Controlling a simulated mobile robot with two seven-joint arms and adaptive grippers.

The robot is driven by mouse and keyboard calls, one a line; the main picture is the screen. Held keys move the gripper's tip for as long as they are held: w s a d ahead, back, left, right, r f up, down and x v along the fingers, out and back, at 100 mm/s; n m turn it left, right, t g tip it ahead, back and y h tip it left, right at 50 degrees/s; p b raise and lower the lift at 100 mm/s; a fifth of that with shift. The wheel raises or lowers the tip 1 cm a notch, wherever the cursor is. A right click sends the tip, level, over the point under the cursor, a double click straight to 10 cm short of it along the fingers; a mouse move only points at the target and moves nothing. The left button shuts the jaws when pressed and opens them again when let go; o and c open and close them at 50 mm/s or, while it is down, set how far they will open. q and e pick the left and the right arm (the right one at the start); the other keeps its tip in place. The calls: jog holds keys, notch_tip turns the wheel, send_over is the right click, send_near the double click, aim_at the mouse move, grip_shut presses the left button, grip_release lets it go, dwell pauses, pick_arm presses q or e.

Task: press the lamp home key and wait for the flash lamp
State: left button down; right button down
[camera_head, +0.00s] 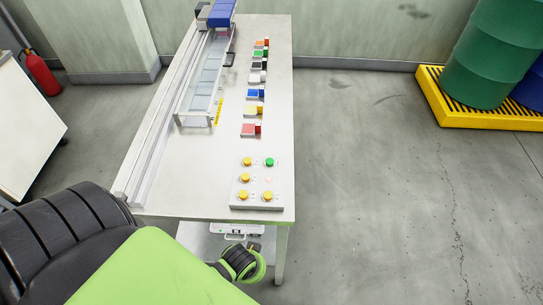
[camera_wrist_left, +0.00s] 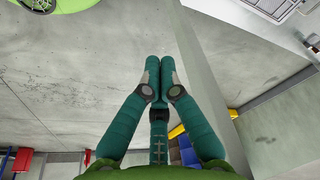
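A pale key panel (camera_head: 256,205) lies at the near end of the white table. It bears several yellow keys, one of which is the near right key (camera_head: 267,196), and a green key (camera_head: 269,161). A small pale pinkish spot (camera_head: 268,179) sits among them; I cannot tell if it is the flash lamp or lit. The labels are too small to read, so I cannot tell which is the lamp home key. My left arm ends below the table's near edge; its fingers are not clear in the head view. In the left wrist view my left gripper (camera_wrist_left: 160,62) is shut and empty, apart from the panel. My right gripper is not seen.
The table (camera_head: 270,110) carries a long rail gantry (camera_head: 180,95) on its left and a row of coloured blocks, including a red one (camera_head: 250,130). A green drum (camera_head: 495,60) stands on a yellow pallet (camera_head: 435,95). The floor right of the table is clear.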

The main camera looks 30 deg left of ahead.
aim_at(267, 162)
pick_arm(q)
jog(key=w+r+m+t+p, duration=0.1)
jog(key=w+r+m, duration=0.1)
jog(key=r, duration=0.8)
jog(key=w+r+m+t+p, duration=0.1)
jog(key=w+r+m, duration=0.15)
jog(key=r, duration=0.75)
jog(key=w+a+r+m, duration=0.1)
jog(key=w+m, duration=0.2)
jog(key=m, duration=0.1)
jog(key=w+a+r+m+t+h, duration=0.1)
jog(key=w+m, duration=0.3)
jog(key=m, duration=0.1)
jog(key=w+a+r+m+t+h, duration=0.1)
jog(key=w+a+r+m, duration=0.1)
jog(key=w+m, duration=0.1)
jog(key=shift+w+m, duration=0.3)
jog(key=shift+m, duration=0.45)
jog(key=w+a+r+m+t, duration=0.2)
jog(key=w+a+r+m, duration=0.4)
jog(key=w+a+m, duration=0.2)
jog(key=shift+w+r+m, duration=0.15)
jog(key=shift+r+m, duration=0.15)
jog(key=shift+m, duration=0.8)
jog(key=shift+f, duration=0.1)
